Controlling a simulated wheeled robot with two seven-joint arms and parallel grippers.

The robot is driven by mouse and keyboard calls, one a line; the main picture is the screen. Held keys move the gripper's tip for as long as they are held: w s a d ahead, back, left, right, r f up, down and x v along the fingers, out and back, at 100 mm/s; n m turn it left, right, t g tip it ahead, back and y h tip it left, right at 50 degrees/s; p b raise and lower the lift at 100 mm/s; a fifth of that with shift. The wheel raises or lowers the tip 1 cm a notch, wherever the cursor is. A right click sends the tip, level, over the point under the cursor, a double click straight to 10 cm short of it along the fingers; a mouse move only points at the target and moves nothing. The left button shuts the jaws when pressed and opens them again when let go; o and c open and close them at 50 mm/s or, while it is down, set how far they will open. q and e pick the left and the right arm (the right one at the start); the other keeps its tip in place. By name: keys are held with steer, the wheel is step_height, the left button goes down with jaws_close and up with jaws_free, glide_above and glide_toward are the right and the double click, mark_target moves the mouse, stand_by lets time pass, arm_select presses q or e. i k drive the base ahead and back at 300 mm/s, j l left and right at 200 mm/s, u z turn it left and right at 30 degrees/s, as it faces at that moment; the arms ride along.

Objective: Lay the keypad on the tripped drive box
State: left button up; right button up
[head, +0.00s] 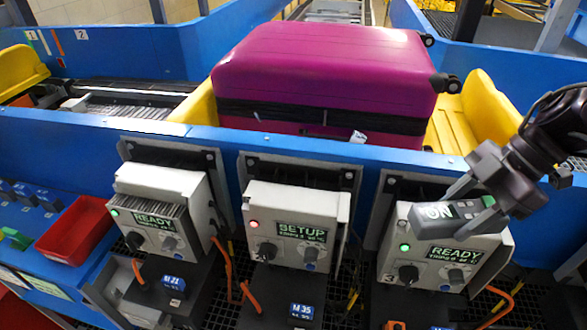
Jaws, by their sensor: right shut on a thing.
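The keypad (437,222), a dark grey block with a lit "ON" display, is in my right gripper (472,203), which is shut on it. The keypad is at the top of the right drive box (405,235); I cannot tell whether it touches it. The right box reads READY with a green lamp. The middle drive box (258,208) reads SETUP with a red lamp, and its top is clear. The left drive box (127,187) reads READY with a green lamp and has a ribbed top. No box's screen reads tripped. My left gripper is out of view.
A magenta suitcase (320,75) lies in a yellow tray (461,128) behind the blue rail (210,140). Dark motor units and orange cables (251,298) sit below the boxes. A red bin (75,231) stands at the left.

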mark_target(295, 198)
steer(key=i+j, duration=0.15)
steer(key=j, duration=0.25)
steer(key=i+j, duration=0.15)
steer(key=j, duration=0.25)
steer(key=i+j+u, duration=0.1)
steer(key=j, duration=0.3)
steer(key=i, duration=0.05)
